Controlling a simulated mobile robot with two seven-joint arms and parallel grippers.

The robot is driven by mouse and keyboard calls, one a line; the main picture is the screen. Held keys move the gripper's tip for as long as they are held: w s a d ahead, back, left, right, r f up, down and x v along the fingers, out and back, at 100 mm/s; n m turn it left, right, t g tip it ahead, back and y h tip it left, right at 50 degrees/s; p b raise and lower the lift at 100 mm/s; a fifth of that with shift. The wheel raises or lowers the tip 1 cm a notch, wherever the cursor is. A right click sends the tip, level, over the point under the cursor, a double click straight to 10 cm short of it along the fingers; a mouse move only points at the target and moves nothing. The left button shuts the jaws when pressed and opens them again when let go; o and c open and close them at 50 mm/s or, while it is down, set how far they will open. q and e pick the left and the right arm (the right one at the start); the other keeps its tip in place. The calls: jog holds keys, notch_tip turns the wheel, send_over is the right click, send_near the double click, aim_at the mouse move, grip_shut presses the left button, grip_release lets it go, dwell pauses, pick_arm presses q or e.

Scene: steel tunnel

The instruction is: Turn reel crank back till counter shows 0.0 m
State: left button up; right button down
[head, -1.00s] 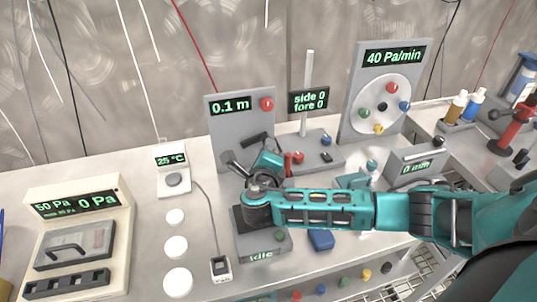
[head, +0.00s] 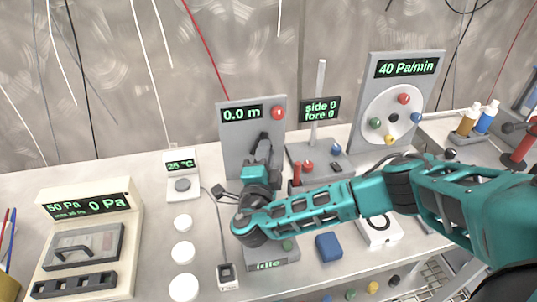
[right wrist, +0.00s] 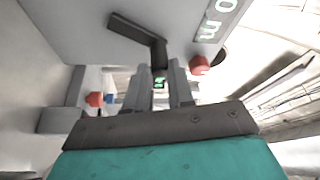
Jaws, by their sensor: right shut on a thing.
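The reel's grey upright panel (head: 232,150) stands at the back middle, and its green counter (head: 241,114) reads 0.0 m. The dark crank (head: 264,141) is on the panel's front, below and right of the counter. My right gripper (head: 262,163) is shut on the crank's handle, and the arm hides part of the panel's lower front. In the right wrist view the bent crank (right wrist: 135,28) reaches down between the two fingertips (right wrist: 160,72). My left gripper is not in view.
A red knob (head: 278,113) sits beside the counter. A post with a side/fore display (head: 320,108) and a 40 Pa/min dial panel (head: 432,90) stand to the right. A blue block (head: 329,246) lies below my forearm. White discs (head: 183,252) and a pressure box (head: 128,240) are left.

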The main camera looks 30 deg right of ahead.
jog(key=shift+a+n, duration=0.2)
jog(key=shift+n, duration=0.3)
jog(key=c, duration=1.3)
grip_release()
jog(key=shift+o, duration=0.2)
jog(key=shift+r, duration=0.1)
notch_tip(320, 180, up, 20)
